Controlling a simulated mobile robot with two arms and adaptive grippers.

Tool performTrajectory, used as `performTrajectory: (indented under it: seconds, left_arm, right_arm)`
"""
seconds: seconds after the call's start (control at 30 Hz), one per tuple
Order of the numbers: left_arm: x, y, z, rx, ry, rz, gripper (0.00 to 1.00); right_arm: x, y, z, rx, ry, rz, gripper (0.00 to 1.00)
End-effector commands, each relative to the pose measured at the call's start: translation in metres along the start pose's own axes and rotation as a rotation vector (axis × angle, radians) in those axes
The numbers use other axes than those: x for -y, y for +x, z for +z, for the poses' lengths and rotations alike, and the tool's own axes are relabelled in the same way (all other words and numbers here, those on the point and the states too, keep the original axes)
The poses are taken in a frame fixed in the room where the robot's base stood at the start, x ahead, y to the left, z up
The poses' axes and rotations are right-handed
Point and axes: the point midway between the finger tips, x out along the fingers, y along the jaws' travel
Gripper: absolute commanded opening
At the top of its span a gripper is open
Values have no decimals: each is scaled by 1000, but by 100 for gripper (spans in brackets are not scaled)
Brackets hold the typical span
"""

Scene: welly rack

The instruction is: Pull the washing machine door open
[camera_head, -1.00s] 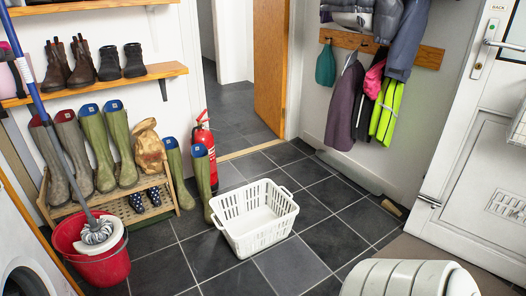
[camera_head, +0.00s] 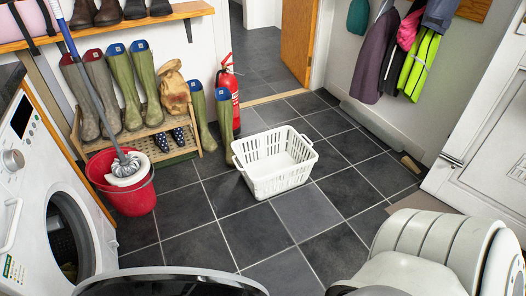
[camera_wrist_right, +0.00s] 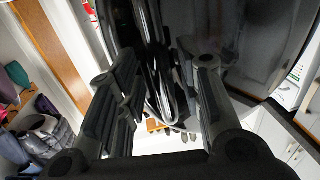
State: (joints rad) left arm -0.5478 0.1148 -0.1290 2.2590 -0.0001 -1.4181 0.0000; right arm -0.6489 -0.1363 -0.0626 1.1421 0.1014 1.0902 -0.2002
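The white washing machine (camera_head: 30,180) stands at the left edge of the head view. Its round porthole (camera_head: 68,240) shows a dark drum, with what looks like laundry inside. A dark round panel with a grey rim, apparently the machine's door (camera_head: 170,283), juts out from the front at the bottom edge; its lower part is cut off. My right gripper (camera_wrist_right: 162,65) shows in the right wrist view with its fingers spread apart. Glossy dark surfaces and a curved rim lie just beyond and between the fingers; contact cannot be told. My left gripper is out of view.
A red bucket with a mop (camera_head: 122,185) stands close to the machine. A white basket (camera_head: 275,165) sits on the tiles. A boot rack (camera_head: 140,140) and fire extinguisher (camera_head: 228,95) are behind. My white arm covers the lower right. Tiles in the middle are free.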

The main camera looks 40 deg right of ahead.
Motion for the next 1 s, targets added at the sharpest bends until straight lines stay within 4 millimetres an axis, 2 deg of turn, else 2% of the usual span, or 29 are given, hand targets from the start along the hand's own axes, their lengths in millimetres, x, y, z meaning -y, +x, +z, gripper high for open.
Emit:
performTrajectory:
  seconds: [0.23, 0.37, 0.47, 0.8, 1.0]
  left_arm:
    - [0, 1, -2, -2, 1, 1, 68]
    - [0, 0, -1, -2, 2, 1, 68]
    - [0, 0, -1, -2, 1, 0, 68]
    - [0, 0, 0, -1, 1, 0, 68]
    - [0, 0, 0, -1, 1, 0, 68]
  right_arm:
    - [2, 0, 0, 0, 3, -2, 35]
    - [2, -8, 0, 1, 3, -2, 35]
    - [2, -23, 1, 4, 3, -2, 35]
    - [1, -93, 1, 3, 3, -1, 35]
    - [1, -116, 0, 2, 3, -1, 35]
